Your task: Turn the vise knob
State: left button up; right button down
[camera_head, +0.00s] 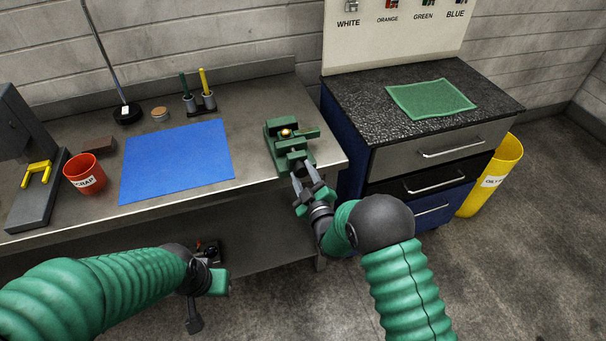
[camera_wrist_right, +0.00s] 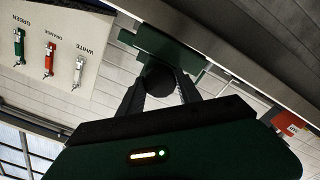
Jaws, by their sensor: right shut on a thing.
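The green vise (camera_head: 288,146) stands at the right front end of the metal bench, with a small gold-coloured round thing (camera_head: 286,133) at its jaws. My right gripper (camera_head: 303,176) reaches its front side from below. In the right wrist view the dark round vise knob (camera_wrist_right: 158,78) sits between the two fingers of my right gripper (camera_wrist_right: 162,86), which are shut on it. The green vise body (camera_wrist_right: 150,45) shows behind the knob. In the head view the knob is mostly hidden by the fingers. My left gripper (camera_head: 207,285) hangs empty in front of the bench, its finger opening unclear.
A blue mat (camera_head: 176,160), a red scrap cup (camera_head: 85,174) and a pen holder (camera_head: 202,105) are on the bench left of the vise. A drawer cabinet (camera_head: 428,150) with a green cloth (camera_head: 430,99) stands to the right, beside a yellow bin (camera_head: 492,177).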

jog(key=m+b, duration=0.2)
jog(key=m, duration=0.1)
jog(key=m+b, duration=0.1)
jog(key=m, duration=0.1)
jog(key=shift+f, duration=0.35)
jog(key=m+b, duration=0.3)
jog(key=m, duration=0.1)
jog(key=shift+m, duration=0.4)
jog(key=m+b, duration=0.2)
jog(key=m, duration=0.3)
jog(key=shift+s+m+b, duration=0.1)
jog(key=shift+m+b, duration=0.7)
jog(key=shift+m, duration=1.5)
jog(key=c, duration=0.8)
grip_release()
jog(key=shift+r, duration=0.15)
jog(key=shift+d+r, duration=0.1)
